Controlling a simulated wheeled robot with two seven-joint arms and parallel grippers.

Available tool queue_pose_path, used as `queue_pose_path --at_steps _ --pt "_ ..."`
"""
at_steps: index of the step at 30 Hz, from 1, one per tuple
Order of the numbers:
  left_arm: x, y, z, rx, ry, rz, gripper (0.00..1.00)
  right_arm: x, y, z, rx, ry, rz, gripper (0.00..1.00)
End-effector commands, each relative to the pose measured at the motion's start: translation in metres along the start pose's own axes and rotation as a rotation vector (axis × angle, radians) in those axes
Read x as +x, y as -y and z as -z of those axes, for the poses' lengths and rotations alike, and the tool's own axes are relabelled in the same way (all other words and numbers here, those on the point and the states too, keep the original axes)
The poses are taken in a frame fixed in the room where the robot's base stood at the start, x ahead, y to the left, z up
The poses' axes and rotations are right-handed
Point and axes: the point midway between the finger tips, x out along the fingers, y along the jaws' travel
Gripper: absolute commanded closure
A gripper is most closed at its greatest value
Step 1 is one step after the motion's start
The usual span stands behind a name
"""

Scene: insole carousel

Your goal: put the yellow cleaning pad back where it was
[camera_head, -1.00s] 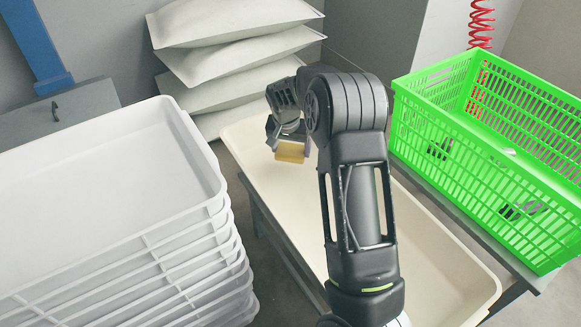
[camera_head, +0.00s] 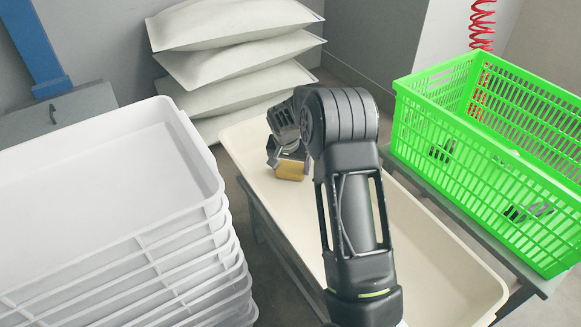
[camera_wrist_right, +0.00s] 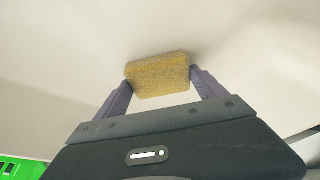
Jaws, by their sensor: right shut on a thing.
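The yellow cleaning pad (camera_head: 291,170) is between the fingers of my right gripper (camera_head: 289,163), over the far end of the cream tray (camera_head: 440,262). My right gripper is shut on it. In the right wrist view the pad (camera_wrist_right: 158,75) sits between the two fingertips (camera_wrist_right: 160,82), in front of the pale tray surface. The pad is very low over the tray floor; I cannot tell whether it touches. My right arm hides the middle of the tray. My left gripper is not in view.
A stack of white trays (camera_head: 100,190) stands on the left, close to the cream tray. A green crate (camera_head: 480,170) with dark items inside stands on the right. Several pale sacks (camera_head: 235,60) are piled behind. The near right part of the cream tray looks clear.

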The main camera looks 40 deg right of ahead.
Motion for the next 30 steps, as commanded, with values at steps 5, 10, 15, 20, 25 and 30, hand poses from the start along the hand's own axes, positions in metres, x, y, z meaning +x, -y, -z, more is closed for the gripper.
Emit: queue_pose_path --at_steps 5,10,15,20,25,30 --pt "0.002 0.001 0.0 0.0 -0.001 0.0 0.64 0.002 0.0 -0.001 -0.001 0.0 0.0 0.57" --pt "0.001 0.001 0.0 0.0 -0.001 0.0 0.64 0.003 0.0 -0.001 -0.001 0.0 0.0 0.09" --pt "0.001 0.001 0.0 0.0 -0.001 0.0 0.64 0.002 0.0 -0.001 -0.001 0.0 0.0 0.0" --pt "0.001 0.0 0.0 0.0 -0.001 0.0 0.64 0.002 0.0 -0.001 -0.001 0.0 0.0 0.0" --pt "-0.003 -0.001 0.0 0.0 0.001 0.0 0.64 -0.006 0.0 0.001 -0.001 0.0 0.0 0.0" --pt "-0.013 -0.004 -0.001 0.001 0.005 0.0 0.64 -0.03 0.001 0.001 -0.001 -0.001 0.002 0.0"
